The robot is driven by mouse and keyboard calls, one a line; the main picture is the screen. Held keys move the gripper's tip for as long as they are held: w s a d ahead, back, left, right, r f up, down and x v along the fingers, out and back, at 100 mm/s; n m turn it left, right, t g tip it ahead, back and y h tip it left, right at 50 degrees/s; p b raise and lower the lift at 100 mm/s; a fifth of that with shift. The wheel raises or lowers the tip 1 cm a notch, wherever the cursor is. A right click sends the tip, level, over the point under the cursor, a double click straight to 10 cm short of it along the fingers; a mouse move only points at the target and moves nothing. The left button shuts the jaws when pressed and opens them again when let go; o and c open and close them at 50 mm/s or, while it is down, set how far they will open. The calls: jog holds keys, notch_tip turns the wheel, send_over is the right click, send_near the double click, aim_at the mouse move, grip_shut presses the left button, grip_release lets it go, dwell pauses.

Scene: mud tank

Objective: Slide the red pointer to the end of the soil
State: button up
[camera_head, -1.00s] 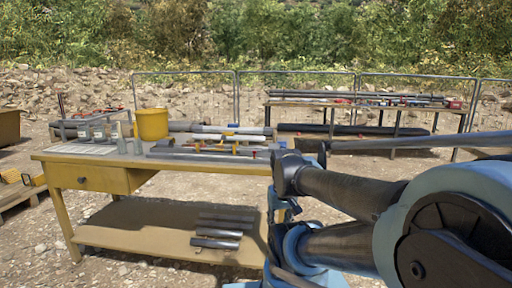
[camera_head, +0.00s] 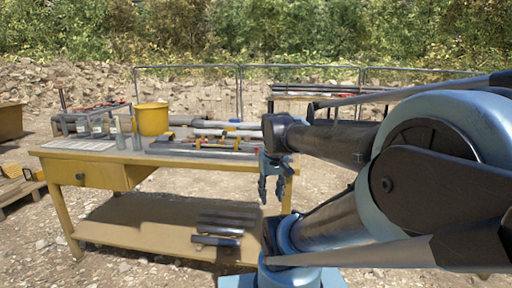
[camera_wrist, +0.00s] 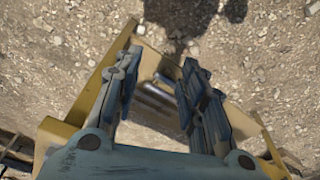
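My gripper (camera_head: 271,190) hangs with its fingers down at the right end of the yellow workbench (camera_head: 75,222). In the wrist view my gripper (camera_wrist: 160,65) is open, with nothing between the fingers. A long grey sampler or trough (camera_head: 190,153) lies along the bench top, left of and above my gripper in the picture. I cannot make out a red pointer for sure; small red spots show near the sampler's right end, close to my arm. The soil cannot be told apart at this size. The wrist view shows no pointer.
A yellow bucket (camera_head: 152,119) stands on the bench, with clear bottles (camera_head: 99,127) and a white sheet (camera_head: 78,144) to its left. Dark tubes (camera_head: 226,220) lie on the lower shelf. A second table with pipes stands behind, partly hidden by my arm. Stony ground lies around.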

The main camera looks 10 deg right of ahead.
jog(key=w+r+n+g, duration=0.1)
jog(key=w+r+n, duration=0.1)
jog(key=w+r, duration=1.2)
jog(key=w+r+n+g, duration=0.1)
jog(key=w+r+n, duration=0.1)
jog(key=w+r, duration=1.15)
jog(key=w+f, duration=0.1)
jog(key=f, duration=0.6)
jog(key=w+f, duration=0.1)
jog(key=f, duration=0.6)
jog(key=w+f, duration=0.2)
jog(key=f, duration=0.4)
jog(key=shift+d+f, duration=0.25)
jog(key=shift+f, duration=0.15)
grip_shut()
